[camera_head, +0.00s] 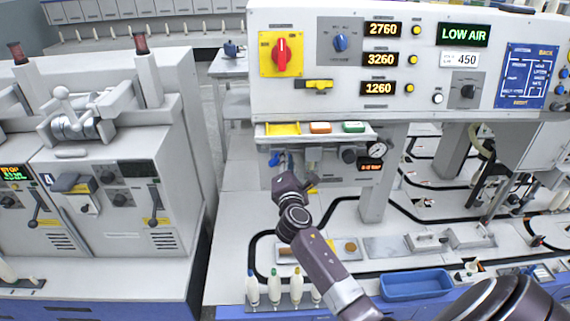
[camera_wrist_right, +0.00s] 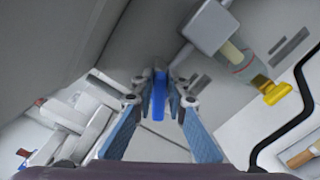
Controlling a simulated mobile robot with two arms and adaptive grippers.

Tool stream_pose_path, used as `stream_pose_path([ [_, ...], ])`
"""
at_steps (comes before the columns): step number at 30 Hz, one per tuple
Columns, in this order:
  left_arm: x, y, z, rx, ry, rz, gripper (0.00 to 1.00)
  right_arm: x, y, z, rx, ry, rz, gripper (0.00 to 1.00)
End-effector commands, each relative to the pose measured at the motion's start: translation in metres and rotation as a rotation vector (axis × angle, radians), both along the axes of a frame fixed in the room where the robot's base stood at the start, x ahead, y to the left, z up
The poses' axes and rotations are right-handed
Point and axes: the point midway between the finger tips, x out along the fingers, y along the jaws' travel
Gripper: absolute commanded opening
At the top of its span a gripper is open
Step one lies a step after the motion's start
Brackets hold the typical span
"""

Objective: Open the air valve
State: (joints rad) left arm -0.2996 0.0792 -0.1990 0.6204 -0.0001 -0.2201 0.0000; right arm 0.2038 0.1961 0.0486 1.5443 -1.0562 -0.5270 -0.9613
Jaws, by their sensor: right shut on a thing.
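The air valve's blue handle (camera_head: 274,159) shows in the head view under the small shelf of the control panel, at the left end of the air unit. My right gripper (camera_head: 283,168) reaches up to it from below, and its wrist hides part of the unit. In the right wrist view, the blue handle (camera_wrist_right: 159,95) stands upright and lengthwise between the two blue-padded fingers. The right gripper (camera_wrist_right: 160,88) is shut on it. A display above reads LOW AIR (camera_head: 464,35). My left gripper is not in view.
A pressure gauge (camera_head: 376,150) and a yellow part (camera_wrist_right: 276,91) are close to the right of the gripper. Several bobbins (camera_head: 274,285) stand below, left of a blue tray (camera_head: 417,284). A red rotary switch (camera_head: 281,54) is above.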

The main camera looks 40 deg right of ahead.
Motion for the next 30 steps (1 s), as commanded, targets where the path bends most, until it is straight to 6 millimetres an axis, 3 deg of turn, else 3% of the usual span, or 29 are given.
stream_pose_path([
  [12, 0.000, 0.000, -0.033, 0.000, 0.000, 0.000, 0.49, -0.002, -0.003, -0.014, 0.317, -0.191, -0.002, 0.00],
  [30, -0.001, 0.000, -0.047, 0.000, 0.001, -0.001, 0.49, -0.003, -0.004, -0.017, 0.509, -0.309, -0.001, 0.00],
])
